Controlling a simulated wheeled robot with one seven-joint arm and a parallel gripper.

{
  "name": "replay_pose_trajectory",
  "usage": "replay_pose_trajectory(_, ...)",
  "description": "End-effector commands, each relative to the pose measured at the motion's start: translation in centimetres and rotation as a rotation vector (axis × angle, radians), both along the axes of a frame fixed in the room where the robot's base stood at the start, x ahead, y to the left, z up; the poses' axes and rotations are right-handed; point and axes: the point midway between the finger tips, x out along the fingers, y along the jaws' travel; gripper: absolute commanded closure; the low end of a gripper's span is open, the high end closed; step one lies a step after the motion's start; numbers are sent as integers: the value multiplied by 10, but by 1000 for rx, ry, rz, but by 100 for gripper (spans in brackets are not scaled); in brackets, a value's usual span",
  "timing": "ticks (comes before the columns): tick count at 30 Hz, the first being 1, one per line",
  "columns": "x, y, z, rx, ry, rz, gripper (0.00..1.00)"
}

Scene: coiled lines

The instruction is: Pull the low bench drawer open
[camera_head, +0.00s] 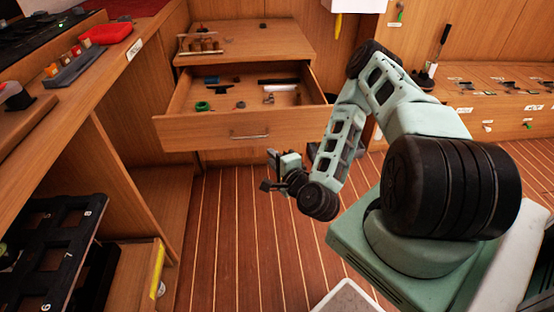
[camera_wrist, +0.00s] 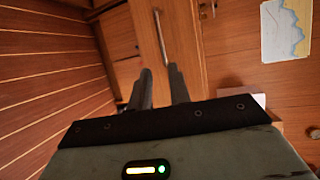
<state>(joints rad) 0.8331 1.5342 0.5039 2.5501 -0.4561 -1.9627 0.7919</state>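The bench drawer (camera_head: 190,133) stands well out from its wooden bench (camera_head: 265,40) in the head view. Its front carries a slim metal bar handle (camera_head: 249,137). Small parts lie inside, among them a green ring (camera_head: 202,106) and dark pieces. My gripper (camera_head: 268,171) is in front of and below the drawer front, just right of the handle and apart from it. In the wrist view its two fingers (camera_wrist: 161,84) are spread with nothing between them. The handle (camera_wrist: 162,38) shows beyond the fingertips, roughly in line with the gap.
A worktop (camera_head: 95,75) with a red tray (camera_head: 106,34) runs along the left. Below it is a black numbered rack (camera_head: 60,237). A bench with small parts (camera_head: 500,85) stands at the right. The plank floor (camera_head: 225,240) before the drawer is clear.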

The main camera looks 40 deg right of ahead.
Motion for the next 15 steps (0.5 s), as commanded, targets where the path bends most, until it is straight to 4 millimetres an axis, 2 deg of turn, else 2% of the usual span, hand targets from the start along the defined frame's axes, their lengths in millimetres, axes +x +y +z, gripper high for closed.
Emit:
replay_pose_trajectory(1, -6, 1, 6, 3, 2, -1, 81)
replay_pose_trajectory(6, -16, 3, 6, 1, 2, -2, 81)
replay_pose_trajectory(15, -18, 4, 5, 1, -1, -1, 81)
